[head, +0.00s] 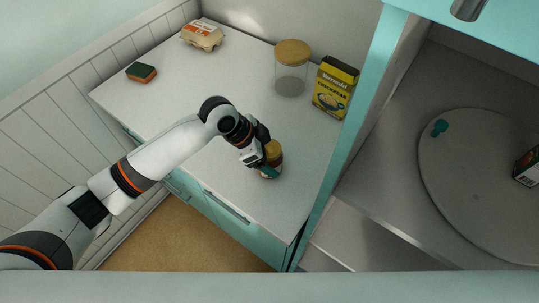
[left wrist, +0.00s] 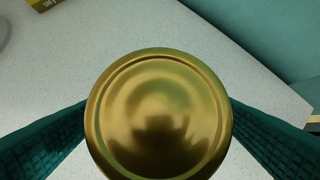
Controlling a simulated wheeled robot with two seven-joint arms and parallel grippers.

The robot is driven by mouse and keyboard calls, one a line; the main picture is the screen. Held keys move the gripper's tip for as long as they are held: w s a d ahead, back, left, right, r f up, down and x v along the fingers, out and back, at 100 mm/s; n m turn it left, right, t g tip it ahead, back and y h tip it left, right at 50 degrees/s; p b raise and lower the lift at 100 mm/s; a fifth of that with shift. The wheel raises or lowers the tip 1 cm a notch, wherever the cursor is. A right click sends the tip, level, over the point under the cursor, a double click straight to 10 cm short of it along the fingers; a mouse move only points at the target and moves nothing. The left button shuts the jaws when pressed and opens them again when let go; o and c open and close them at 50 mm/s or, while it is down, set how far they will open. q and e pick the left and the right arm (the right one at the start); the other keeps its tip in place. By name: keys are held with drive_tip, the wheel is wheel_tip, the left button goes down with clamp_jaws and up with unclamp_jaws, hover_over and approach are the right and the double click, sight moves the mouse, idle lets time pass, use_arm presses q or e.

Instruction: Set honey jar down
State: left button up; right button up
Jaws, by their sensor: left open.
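The honey jar (head: 275,158) has a gold lid and stands on the white counter (head: 215,170) near its front right part. In the left wrist view its round gold lid (left wrist: 158,115) fills the middle of the picture. My left gripper (head: 266,165) is at the jar, with its teal fingers on either side of it. In the left wrist view the fingers are spread, one on each side of the lid; whether either touches the jar is hard to tell. The jar's lower body is partly hidden by a finger. My right gripper is not in view.
A yellow box (head: 335,87) and a glass canister (head: 291,70) with a wooden lid stand behind the jar. An egg carton (head: 202,35) and a sponge (head: 141,72) lie farther left. A teal cabinet panel (head: 362,105) rises on the right. The counter's middle is clear.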

use_arm(q)
drive_tip(key=w+b+v, duration=0.1)
drive_tip(key=v, duration=0.9)
drive_tip(key=shift+s+a+r, duration=0.15)
drive_tip(key=shift+s+r, duration=0.15)
drive_tip(key=shift+s, duration=0.25)
